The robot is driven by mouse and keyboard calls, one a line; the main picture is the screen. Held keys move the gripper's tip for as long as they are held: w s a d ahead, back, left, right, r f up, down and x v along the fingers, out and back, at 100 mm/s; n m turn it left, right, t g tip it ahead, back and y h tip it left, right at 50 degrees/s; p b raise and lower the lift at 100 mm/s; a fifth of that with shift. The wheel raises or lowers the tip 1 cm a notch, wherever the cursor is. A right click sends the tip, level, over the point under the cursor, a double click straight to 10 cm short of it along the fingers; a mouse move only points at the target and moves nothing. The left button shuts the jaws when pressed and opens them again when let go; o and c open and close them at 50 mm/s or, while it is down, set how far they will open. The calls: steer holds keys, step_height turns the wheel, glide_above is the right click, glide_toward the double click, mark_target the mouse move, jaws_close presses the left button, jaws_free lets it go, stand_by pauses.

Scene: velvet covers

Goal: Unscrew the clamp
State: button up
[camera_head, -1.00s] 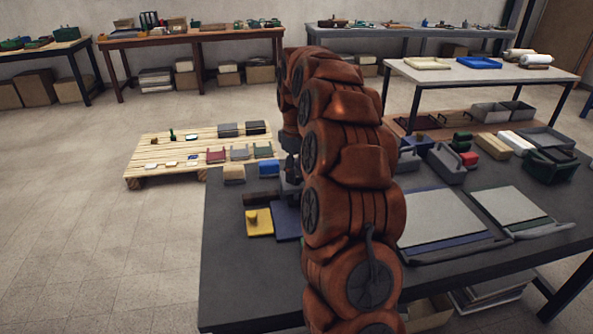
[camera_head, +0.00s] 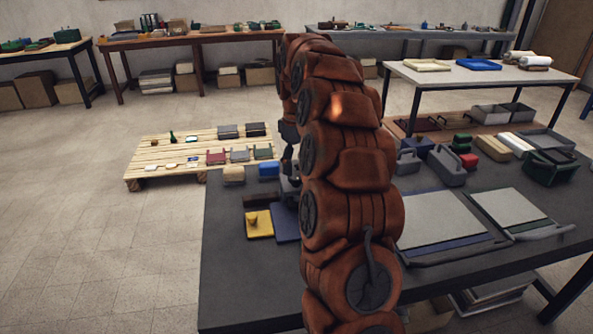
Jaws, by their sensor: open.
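My arm, in copper-coloured links, rises through the middle of the head view and bends over at the top. My gripper (camera_head: 289,160) hangs down at its far end, just left of the links, small and partly hidden by them. It hangs above a grey metal piece (camera_head: 289,188) on the dark table (camera_head: 235,290). This piece may be the clamp, but my arm covers much of it. A yellow block with a knob (camera_head: 258,224) and a blue plate (camera_head: 286,224) lie in front of it.
A tan block (camera_head: 233,175) and a blue block (camera_head: 268,171) stand left of the grey piece. Grey boards (camera_head: 440,222), toolboxes (camera_head: 445,165) and a green crate (camera_head: 552,170) fill the right side. The table's front left is clear. A wooden pallet (camera_head: 150,182) lies beyond.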

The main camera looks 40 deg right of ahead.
mark_target(296, 175)
step_height(296, 175, up, 8)
steer(key=shift+r, duration=0.15)
stand_by(0.4)
steer(key=shift+a, duration=0.1)
stand_by(0.5)
steer(key=s+a+r+m+p, duration=0.1)
steer(key=s+a+r+p, duration=0.15)
steer(key=s+a, duration=1.2)
steer(key=s+a+f+m+p, duration=0.1)
steer(key=s+a+f, duration=0.2)
steer(key=s, duration=0.4)
steer(key=s+a+f+m+g+p, duration=0.1)
steer(key=s+a+f, duration=0.2)
steer(key=s, duration=0.5)
steer(key=s+a+f+m+p, duration=0.1)
steer(key=s+a+f, duration=0.2)
steer(key=s, duration=0.5)
steer(key=shift+a+m+g+p, duration=0.15)
steer(key=shift+m+g+p, duration=0.15)
steer(key=shift+g+p, duration=0.1)
